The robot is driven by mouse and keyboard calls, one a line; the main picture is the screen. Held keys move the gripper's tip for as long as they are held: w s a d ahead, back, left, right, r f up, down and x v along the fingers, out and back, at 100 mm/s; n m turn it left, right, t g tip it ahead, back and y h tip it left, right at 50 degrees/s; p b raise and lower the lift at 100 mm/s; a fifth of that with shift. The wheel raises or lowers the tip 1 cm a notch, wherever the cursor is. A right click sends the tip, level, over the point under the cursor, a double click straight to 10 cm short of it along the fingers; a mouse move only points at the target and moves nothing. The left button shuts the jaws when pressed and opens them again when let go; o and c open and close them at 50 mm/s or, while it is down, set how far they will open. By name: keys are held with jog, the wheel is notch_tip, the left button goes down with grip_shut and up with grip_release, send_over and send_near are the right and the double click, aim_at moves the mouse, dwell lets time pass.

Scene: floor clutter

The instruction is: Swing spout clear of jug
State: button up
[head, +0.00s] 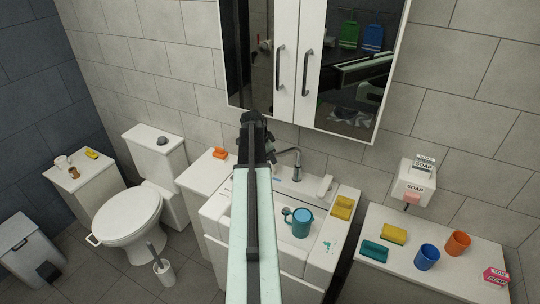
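A teal jug (301,222) with a handle on its left stands in the white sink (217,211). The curved metal spout (294,151) rises behind the jug at the back of the sink, and its arch bends left in the picture. The end of the spout lies close to my gripper in the picture, so I cannot tell whether they touch. My dark gripper (260,132) is at the far end of my arm, left of the spout and beyond the jug. Its fingers are too small and dark to read. My arm hides the left part of the sink.
A mirrored cabinet (285,60) hangs above the sink. A yellow sponge (342,207) lies on the sink's right rim. A white counter (400,262) at the right holds sponges, a blue cup (427,257) and an orange cup (457,244). A toilet (128,213) stands left.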

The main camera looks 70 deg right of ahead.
jog(key=p+v, duration=0.5)
jog(key=v, duration=0.2)
jog(key=shift+p, duration=0.4)
jog(key=shift+a, duration=0.1)
